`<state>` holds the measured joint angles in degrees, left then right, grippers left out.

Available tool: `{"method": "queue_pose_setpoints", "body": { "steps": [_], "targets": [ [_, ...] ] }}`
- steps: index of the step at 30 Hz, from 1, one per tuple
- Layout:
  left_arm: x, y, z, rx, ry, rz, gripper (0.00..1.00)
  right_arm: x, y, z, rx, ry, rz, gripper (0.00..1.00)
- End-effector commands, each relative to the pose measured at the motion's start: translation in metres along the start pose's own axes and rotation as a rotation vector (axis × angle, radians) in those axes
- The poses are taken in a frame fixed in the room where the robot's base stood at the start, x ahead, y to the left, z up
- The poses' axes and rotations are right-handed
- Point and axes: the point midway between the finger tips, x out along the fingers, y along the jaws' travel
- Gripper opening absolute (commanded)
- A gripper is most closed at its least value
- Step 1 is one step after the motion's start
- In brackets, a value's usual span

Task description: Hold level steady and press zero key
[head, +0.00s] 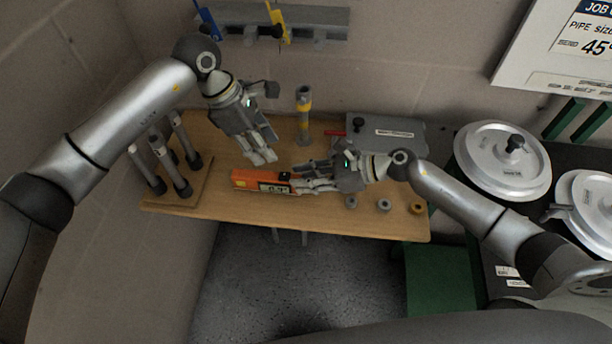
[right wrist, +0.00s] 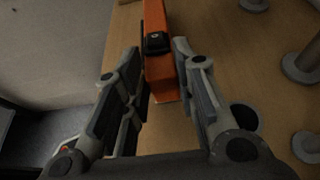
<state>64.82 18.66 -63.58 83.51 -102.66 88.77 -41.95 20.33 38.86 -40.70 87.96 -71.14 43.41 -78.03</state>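The orange level (head: 244,179) lies on the wooden table, with a lit display (head: 273,188) on its front side; the reading is too small to be sure of. A black key (right wrist: 157,42) sits on its top face in the right wrist view. My right gripper (head: 300,184) is at the level's right end. In the right wrist view my right gripper (right wrist: 158,52) has one finger on each side of the orange body, close against it. My left gripper (head: 264,159) has its fingers together, pointing down, empty, above and behind the level.
A grey and yellow post (head: 304,112) stands behind the grippers. Several dark-based cylinders (head: 182,165) stand on a board at the left. A grey case (head: 386,132) lies at the back right, with small rings (head: 384,205) in front of it.

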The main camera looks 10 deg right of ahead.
Motion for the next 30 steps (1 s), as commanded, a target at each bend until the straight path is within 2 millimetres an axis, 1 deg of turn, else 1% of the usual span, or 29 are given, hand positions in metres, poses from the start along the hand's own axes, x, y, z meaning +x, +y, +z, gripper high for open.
{"method": "queue_pose_setpoints", "body": {
  "steps": [1,3,4,8,9,12,16,21,24,30],
  "targets": [
    [0.0,0.0,0.0,0.0,0.0,0.0,0.36,0.0,0.0,0.0,0.0,0.0,0.0,0.08],
    [0.0,0.0,0.0,0.0,0.0,0.0,0.36,0.0,0.0,0.0,0.0,0.0,0.0,0.0],
    [0.0,0.0,0.0,0.0,0.0,0.0,0.33,0.0,0.0,0.0,0.0,0.001,0.0,0.0],
    [-0.003,0.001,0.005,0.015,0.021,-0.003,0.16,0.0,0.0,0.0,0.0,0.001,0.0,0.0],
    [-0.006,0.001,0.01,0.028,0.038,-0.005,0.11,0.0,0.0,0.0,0.0,0.001,0.0,0.0],
    [-0.015,0.001,0.022,0.066,0.11,-0.015,0.0,0.0,0.0,0.0,0.0,0.001,0.0,0.0],
    [-0.029,0.001,0.034,0.111,0.221,-0.023,0.0,0.0,0.0,-0.001,0.0,0.001,0.0,0.0],
    [-0.042,0.001,0.042,0.142,0.325,-0.023,0.0,0.0,0.0,-0.001,0.0,0.001,0.0,0.0],
    [-0.045,0.001,0.043,0.146,0.35,-0.024,0.0,0.0,0.0,-0.001,0.0,0.001,0.0,0.0],
    [-0.045,0.001,0.043,0.146,0.351,-0.024,0.0,0.0,0.0,0.0,0.0,0.001,0.0,0.0]
  ]
}}
